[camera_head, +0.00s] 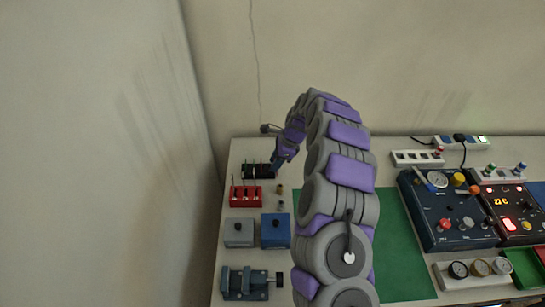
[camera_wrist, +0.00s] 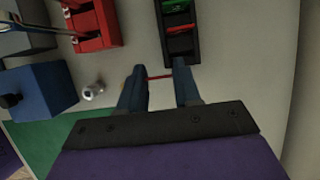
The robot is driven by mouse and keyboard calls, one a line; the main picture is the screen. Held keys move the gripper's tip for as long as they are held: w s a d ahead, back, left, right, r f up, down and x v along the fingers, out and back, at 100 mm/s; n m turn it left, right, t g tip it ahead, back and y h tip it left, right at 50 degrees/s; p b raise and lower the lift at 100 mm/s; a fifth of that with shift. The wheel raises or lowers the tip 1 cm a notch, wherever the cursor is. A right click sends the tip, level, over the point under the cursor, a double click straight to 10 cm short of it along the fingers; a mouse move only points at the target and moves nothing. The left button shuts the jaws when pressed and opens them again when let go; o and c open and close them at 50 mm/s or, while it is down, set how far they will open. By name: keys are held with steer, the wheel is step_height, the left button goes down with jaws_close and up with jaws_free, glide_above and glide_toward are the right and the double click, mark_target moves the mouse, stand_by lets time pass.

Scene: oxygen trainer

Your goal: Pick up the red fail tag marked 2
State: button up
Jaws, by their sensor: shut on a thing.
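My gripper (camera_wrist: 160,80) is shut on a thin red tag (camera_wrist: 159,77), which spans the gap between the two fingertips in the wrist view. The tag shows nearly edge-on, so its number cannot be read. The fingers are just in front of the near end of a black rack (camera_wrist: 181,45), which has a green piece (camera_wrist: 177,5) farther along it. In the head view my gripper (camera_head: 277,163) is beside the right end of the black rack (camera_head: 262,172), and the tag cannot be made out there.
A red rack (camera_head: 246,196) stands in front of the black one, with a grey box (camera_head: 239,233) and a blue box (camera_head: 275,231) nearer. A small silver knob-like part (camera_wrist: 93,91) is left of my fingers. A wall (camera_head: 150,150) bounds the left.

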steer(key=s+d+p, duration=0.1)
steer(key=s+d, duration=0.2)
steer(key=s, duration=0.2)
steer(key=s+d+r+p, duration=0.1)
steer(key=s+d, duration=0.2)
steer(key=s, duration=0.2)
steer(key=shift+s, duration=0.4)
